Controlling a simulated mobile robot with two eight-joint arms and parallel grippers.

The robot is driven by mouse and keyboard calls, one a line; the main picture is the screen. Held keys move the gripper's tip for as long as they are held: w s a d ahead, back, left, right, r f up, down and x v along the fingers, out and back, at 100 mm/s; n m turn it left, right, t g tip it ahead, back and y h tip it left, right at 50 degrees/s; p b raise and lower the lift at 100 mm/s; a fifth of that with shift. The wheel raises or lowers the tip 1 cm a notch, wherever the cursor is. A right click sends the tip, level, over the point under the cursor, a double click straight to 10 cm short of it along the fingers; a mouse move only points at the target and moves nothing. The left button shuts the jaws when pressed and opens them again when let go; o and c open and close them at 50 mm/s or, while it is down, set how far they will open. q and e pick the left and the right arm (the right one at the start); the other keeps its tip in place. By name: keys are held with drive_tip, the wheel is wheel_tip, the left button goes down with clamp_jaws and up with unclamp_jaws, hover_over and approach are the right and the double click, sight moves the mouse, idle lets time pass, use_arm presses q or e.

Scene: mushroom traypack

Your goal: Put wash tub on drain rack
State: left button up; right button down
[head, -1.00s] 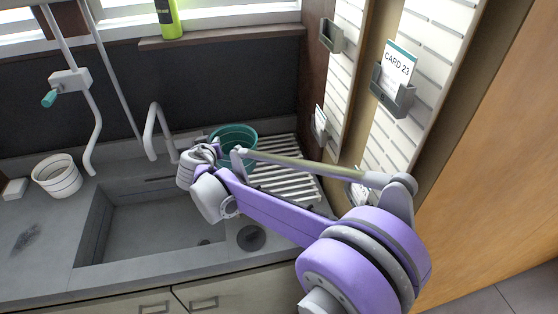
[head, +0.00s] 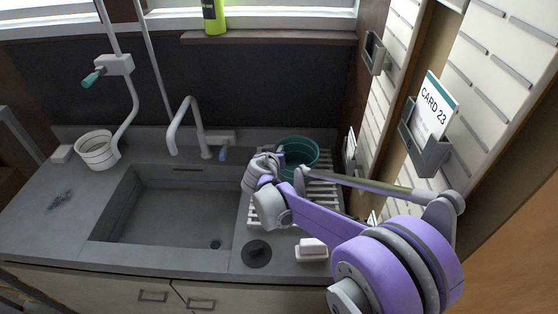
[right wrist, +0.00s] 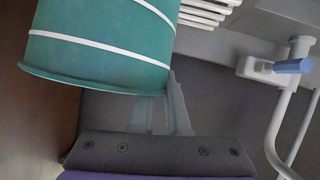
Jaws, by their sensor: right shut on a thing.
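The wash tub, a round teal tub (head: 305,150), is at the back of the drain rack in the head view. White bands show on its side in the right wrist view (right wrist: 105,45). The drain rack (head: 325,197), with pale slats, lies right of the sink; the tub and my arm hide part of it. My right gripper (head: 277,160) is shut on the tub's near-left wall; its fingers also show at the rim in the right wrist view (right wrist: 165,112). I cannot tell whether the tub's base touches the slats. My left gripper is not in view.
The sink basin (head: 165,215) is empty, with a faucet (head: 190,125) behind it. A white banded tub (head: 97,150) stands at the left. A white block (head: 311,250) and a dark round drain cover (head: 256,254) sit at the front. A wall with card holders (head: 425,140) bounds the right.

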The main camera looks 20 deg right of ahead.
drive_tip(key=shift+f, duration=1.75)
drive_tip(key=shift+f, duration=0.1)
drive_tip(key=c, duration=0.9)
unclamp_jaws()
drive_tip(key=v, duration=1.2)
drive_tip(key=shift+a, duration=0.1)
